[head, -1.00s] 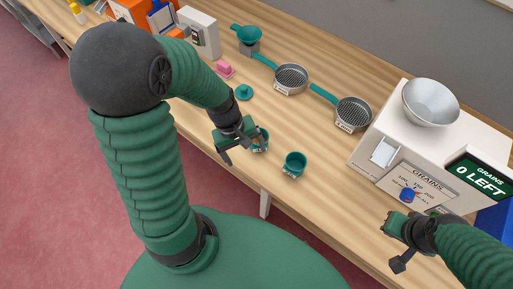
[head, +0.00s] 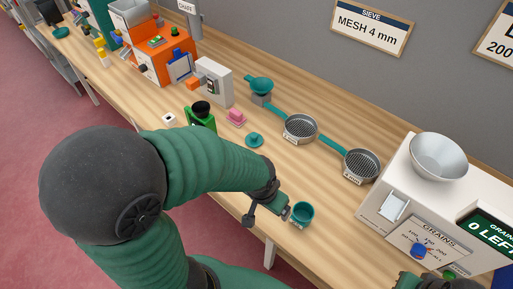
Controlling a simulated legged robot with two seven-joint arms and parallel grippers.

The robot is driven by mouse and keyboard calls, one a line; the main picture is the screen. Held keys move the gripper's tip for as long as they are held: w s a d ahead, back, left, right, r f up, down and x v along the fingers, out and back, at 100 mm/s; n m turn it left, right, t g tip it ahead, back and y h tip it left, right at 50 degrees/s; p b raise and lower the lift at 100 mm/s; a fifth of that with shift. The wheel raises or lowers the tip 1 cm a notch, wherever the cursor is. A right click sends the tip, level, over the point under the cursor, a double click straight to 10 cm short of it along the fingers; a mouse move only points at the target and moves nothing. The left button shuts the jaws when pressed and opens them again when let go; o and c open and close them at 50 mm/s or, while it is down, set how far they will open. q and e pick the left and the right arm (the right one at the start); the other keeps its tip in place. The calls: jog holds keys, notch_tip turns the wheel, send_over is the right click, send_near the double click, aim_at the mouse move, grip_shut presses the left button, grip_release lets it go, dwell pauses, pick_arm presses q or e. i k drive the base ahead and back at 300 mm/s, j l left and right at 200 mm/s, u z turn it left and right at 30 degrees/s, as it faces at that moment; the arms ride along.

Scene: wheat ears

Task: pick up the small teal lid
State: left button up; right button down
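The small teal lid (head: 254,140), a flat disc with a knob, lies on the wooden bench beyond my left forearm, left of the sieves. My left gripper (head: 268,214) is nearer the bench's front edge, apart from the lid. Its fingers look spread, with no lid between them. A teal cup (head: 302,214) stands just right of it; I cannot tell whether they touch. A second teal cup, seen earlier, is hidden.
The white grain machine (head: 386,203) stands at right. Bare bench lies between lid and cup.

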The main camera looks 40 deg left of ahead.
aim_at(254, 139)
jog(key=u, duration=0.95)
jog(key=i+j+u, duration=0.1)
jog(key=i+j, duration=0.5)
jog(key=j, duration=0.25)
jog(key=i+j+u, duration=0.15)
jog(key=i+j, duration=0.5)
jog(key=j, duration=0.15)
